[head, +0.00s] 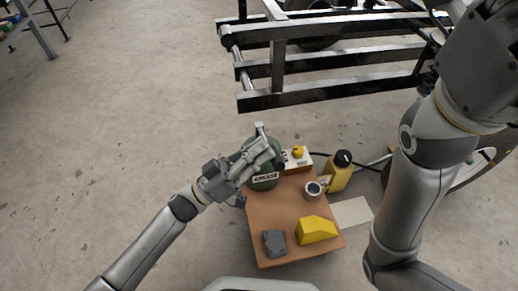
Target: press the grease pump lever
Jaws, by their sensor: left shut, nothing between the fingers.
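The grease pump is a green tank (265,181) labelled GREASE, at the far left corner of a small brown table. My left gripper (267,149) is over the top of the tank, with its fingers closed together and nothing held. A grey upright piece shows just behind the fingers; I cannot tell whether it is the pump lever. The gripper hides much of the tank's top, and I cannot tell whether it touches the lever. My right arm stands at the right side of the view, and its gripper does not show.
The brown table (275,208) also holds a yellow block (316,230), a grey block (274,243) and a small cup (313,189). A box with a yellow button (298,153) and a yellow can (339,172) stand behind. A dark metal frame (330,62) lies beyond.

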